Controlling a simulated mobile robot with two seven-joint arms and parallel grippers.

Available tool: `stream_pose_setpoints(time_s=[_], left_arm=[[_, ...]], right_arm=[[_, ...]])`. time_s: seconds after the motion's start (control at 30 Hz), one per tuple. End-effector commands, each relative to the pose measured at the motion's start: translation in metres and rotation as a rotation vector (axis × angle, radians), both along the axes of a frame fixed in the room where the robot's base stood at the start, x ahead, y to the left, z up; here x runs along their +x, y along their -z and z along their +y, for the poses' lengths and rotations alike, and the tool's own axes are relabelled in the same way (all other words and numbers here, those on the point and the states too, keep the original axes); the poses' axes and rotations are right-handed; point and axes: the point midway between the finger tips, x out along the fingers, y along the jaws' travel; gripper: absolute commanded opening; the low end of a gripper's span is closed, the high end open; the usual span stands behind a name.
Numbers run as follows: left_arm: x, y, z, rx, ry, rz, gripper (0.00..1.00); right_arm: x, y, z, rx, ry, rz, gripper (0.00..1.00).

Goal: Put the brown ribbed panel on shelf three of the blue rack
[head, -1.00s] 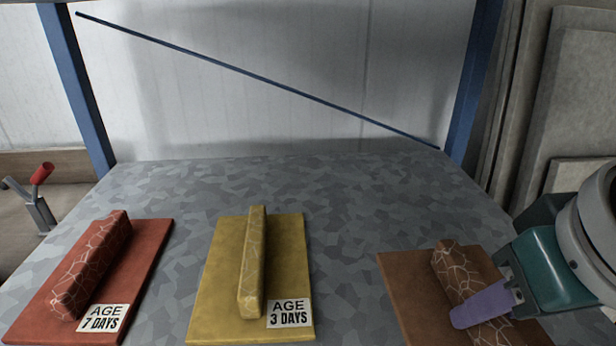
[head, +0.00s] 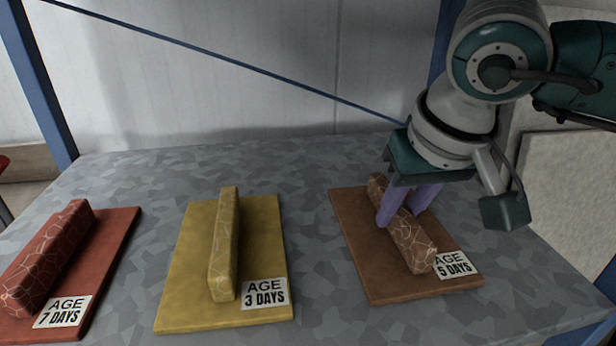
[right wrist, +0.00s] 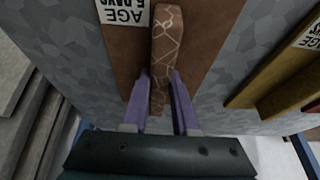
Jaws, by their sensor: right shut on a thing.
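The brown ribbed panel (head: 355,235) lies flat at the right of a grey mottled shelf board (head: 310,165), its cracked-pattern rib (head: 415,243) upward and an "AGE 5 DAYS" label (head: 453,264) at its near right corner. My right gripper (head: 398,215) comes down from above, its purple fingers on either side of the rib, shut on it. In the right wrist view the fingers (right wrist: 160,80) flank the rib near one end of the panel (right wrist: 203,50). Blue uprights (head: 38,85) frame the rack. Which shelf level this is cannot be told. My left gripper is out of view.
A yellow panel (head: 180,275) labelled "AGE 3 DAYS" lies left of the brown one with a narrow bare gap between. A red panel (head: 115,240) labelled "AGE 7 DAYS" lies farther left. A blue diagonal brace (head: 230,65) crosses behind the shelf. Pale slabs (head: 565,190) stand at right.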

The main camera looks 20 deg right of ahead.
Motion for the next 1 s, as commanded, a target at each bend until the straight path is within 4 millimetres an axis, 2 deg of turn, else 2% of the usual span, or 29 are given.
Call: stream_pose_setpoints(time_s=[0.37,0.4,0.63,0.87,1.0], left_arm=[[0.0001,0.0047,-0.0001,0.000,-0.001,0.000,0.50],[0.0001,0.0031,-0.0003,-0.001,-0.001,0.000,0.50],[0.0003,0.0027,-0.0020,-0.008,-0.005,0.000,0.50],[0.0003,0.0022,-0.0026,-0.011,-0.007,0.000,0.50],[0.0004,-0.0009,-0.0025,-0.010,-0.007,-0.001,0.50]], right_arm=[[0.0018,0.0026,-0.0002,0.000,0.000,-0.008,0.00],[0.0006,0.0025,-0.0001,0.000,0.000,-0.003,0.32],[0.0004,0.0024,-0.0001,-0.001,0.000,-0.003,0.57],[0.0004,0.0020,-0.0002,-0.001,0.000,-0.003,0.57],[-0.0008,-0.0056,0.0003,0.000,0.000,-0.005,0.57]])
